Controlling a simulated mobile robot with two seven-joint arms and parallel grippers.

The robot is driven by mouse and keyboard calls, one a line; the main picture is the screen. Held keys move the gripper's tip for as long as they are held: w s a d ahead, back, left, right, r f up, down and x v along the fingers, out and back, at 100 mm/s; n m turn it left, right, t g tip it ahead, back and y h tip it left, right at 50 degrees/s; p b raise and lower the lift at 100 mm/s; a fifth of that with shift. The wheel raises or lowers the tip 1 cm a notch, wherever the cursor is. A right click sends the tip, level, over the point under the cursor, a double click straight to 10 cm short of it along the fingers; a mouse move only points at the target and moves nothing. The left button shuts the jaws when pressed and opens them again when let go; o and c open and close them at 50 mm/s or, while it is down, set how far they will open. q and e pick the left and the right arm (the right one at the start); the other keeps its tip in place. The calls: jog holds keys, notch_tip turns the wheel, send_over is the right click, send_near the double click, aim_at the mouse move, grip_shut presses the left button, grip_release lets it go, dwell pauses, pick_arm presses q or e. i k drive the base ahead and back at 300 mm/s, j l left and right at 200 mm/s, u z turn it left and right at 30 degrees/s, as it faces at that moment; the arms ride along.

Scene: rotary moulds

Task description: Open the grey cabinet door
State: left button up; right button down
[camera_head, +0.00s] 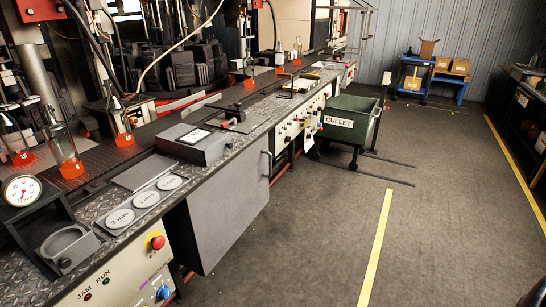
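The grey cabinet door (230,212) is a flat panel under the front edge of the long workbench, left of the picture's middle. Neither of my grippers is in view.
A green CULLET cart (352,124) on wheels stands beyond the door, beside the bench. A control panel with a red button (157,242) is on the near side. The grey floor in front of the door is clear, with a yellow line (377,245) to the right.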

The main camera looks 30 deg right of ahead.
aim_at(223, 207)
jog(key=i+l, duration=0.15)
jog(key=l, duration=0.2)
jog(key=i+l+u, duration=0.1)
jog(key=l, duration=0.3)
jog(key=i+l, duration=0.2)
jog(key=l, duration=0.2)
jog(key=i+l+u, duration=0.1)
jog(key=l, duration=0.25)
jog(key=i+l, duration=0.15)
jog(key=l, duration=0.25)
